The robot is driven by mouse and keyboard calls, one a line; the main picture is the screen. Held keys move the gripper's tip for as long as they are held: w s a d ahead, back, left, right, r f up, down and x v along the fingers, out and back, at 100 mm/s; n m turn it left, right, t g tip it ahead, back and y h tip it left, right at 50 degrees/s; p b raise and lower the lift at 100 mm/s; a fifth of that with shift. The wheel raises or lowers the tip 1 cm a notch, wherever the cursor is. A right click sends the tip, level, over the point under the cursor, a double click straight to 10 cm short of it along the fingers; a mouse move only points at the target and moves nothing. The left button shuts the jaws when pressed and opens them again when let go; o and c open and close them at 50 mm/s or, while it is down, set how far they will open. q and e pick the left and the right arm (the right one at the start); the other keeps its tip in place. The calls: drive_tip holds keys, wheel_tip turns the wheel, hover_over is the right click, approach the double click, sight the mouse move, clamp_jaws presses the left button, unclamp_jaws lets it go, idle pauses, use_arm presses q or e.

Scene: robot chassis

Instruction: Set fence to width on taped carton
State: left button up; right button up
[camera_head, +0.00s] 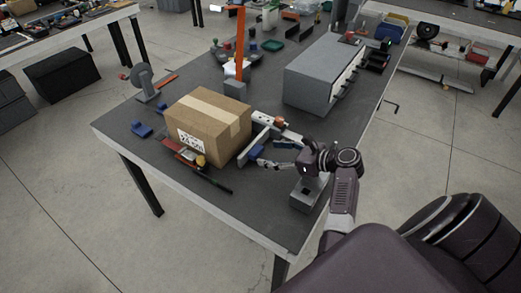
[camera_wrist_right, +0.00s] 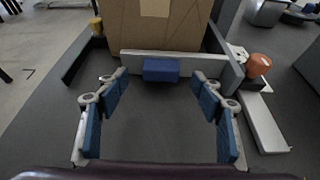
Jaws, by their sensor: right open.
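The taped brown carton (camera_head: 208,120) sits on the dark table, with a printed label (camera_head: 190,141) whose number I cannot read surely. It also shows in the right wrist view (camera_wrist_right: 190,25). A pale fence (camera_wrist_right: 205,65) stands upright along the carton's near side, with a blue block handle (camera_wrist_right: 160,70) on its face. The fence (camera_head: 256,138) and handle (camera_head: 257,152) also show in the head view. My right gripper (camera_head: 272,155) is open and empty; in its wrist view (camera_wrist_right: 160,85) the blue-padded fingers are spread either side of the handle, short of it. My left gripper is out of view.
A pale rail (camera_wrist_right: 263,120) with an orange knob (camera_wrist_right: 258,66) lies right of the fence. Dark bars and a yellow knob (camera_head: 201,160) lie at the carton's front. A grey cabinet (camera_head: 312,80) and an orange post (camera_head: 240,45) stand behind.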

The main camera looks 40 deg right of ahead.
sight(260, 152)
drive_tip(key=x, duration=0.4)
drive_tip(key=shift+w+f, duration=0.15)
drive_tip(key=shift+w, duration=0.05)
drive_tip(key=shift+w+a+f, duration=0.15)
drive_tip(key=shift+w, duration=0.2)
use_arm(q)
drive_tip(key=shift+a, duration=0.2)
